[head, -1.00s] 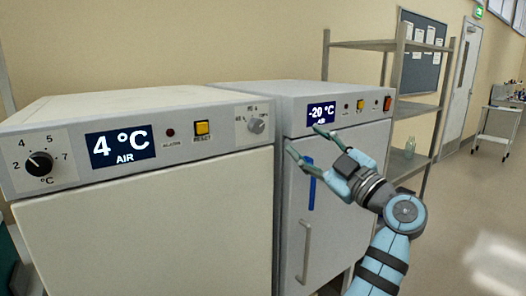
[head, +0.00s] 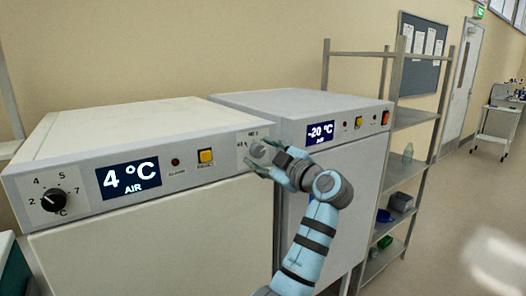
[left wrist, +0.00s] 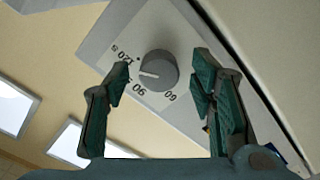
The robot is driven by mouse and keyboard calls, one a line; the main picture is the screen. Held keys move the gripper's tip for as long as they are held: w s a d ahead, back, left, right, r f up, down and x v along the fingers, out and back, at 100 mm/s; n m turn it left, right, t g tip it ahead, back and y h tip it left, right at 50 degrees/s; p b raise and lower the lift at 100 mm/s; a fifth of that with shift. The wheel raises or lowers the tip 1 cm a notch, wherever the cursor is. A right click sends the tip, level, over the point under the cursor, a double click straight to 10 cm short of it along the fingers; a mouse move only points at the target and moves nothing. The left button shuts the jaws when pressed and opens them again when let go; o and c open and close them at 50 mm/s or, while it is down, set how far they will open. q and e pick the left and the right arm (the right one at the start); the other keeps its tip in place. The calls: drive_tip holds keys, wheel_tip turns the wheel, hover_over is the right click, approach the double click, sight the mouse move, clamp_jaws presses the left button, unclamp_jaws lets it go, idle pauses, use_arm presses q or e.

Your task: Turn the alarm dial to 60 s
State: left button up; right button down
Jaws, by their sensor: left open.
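The alarm dial is a round grey knob (left wrist: 158,68) on a pale panel printed 120 s, 90 and 60. Its white pointer line points left in the left wrist view, seemingly between 120 s and 90. In the head view the dial (head: 257,149) is at the right end of the 4 °C unit's front panel, partly hidden by my gripper. My left gripper (head: 267,161) is open in front of it. In the left wrist view the green fingers of the gripper (left wrist: 161,82) stand on either side of the knob, with gaps. My right gripper is not in view.
The 4 °C unit (head: 150,238) also carries a black temperature knob (head: 54,200), a display (head: 128,179) and a yellow reset button (head: 205,156). The -20 °C unit (head: 350,170) stands close on the right. A metal shelf rack (head: 412,117) is beyond it.

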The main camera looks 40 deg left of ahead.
use_arm(q)
drive_tip(key=shift+r, duration=0.1)
drive_tip(key=shift+c, duration=0.9)
drive_tip(key=c, duration=1)
drive_tip(key=shift+o, duration=0.2)
